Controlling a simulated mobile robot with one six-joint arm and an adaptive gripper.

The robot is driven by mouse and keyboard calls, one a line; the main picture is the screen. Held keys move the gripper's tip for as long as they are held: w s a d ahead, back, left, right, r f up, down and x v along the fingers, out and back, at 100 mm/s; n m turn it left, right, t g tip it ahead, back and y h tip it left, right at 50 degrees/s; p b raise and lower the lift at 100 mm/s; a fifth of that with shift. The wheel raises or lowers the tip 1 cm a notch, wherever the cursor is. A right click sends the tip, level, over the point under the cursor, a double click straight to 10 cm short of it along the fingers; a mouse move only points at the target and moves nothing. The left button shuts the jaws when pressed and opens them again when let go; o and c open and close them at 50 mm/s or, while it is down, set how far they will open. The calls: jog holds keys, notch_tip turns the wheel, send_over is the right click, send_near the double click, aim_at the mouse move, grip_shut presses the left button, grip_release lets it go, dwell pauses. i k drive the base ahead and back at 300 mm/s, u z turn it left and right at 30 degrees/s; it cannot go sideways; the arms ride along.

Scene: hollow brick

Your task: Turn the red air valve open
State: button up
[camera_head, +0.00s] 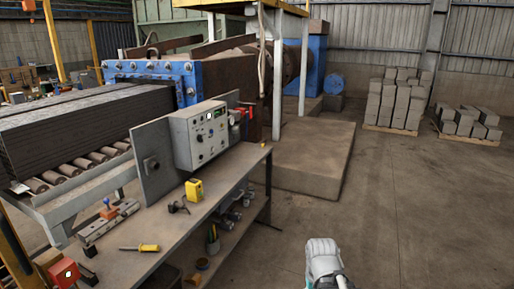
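Small red parts show just right of the grey control box, at the far end of the workbench. One is a thin red handle (245,104), which looks like the air valve. A white-grey rounded part of my arm shows at the bottom edge, right of the bench and well apart from the valve. My gripper's fingers are not visible.
The workbench (130,262) carries a grey control box (199,134), a yellow device (194,189), a black clamp-like tool (178,207) and a yellow-handled screwdriver (140,248). A low concrete block (305,160) lies behind. Brick stacks (398,102) stand back right. The right floor is clear.

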aim_at(251, 108)
jog(key=i, duration=2.45)
jog(key=u, duration=0.25)
jog(key=i, duration=1.3)
jog(key=u, duration=0.15)
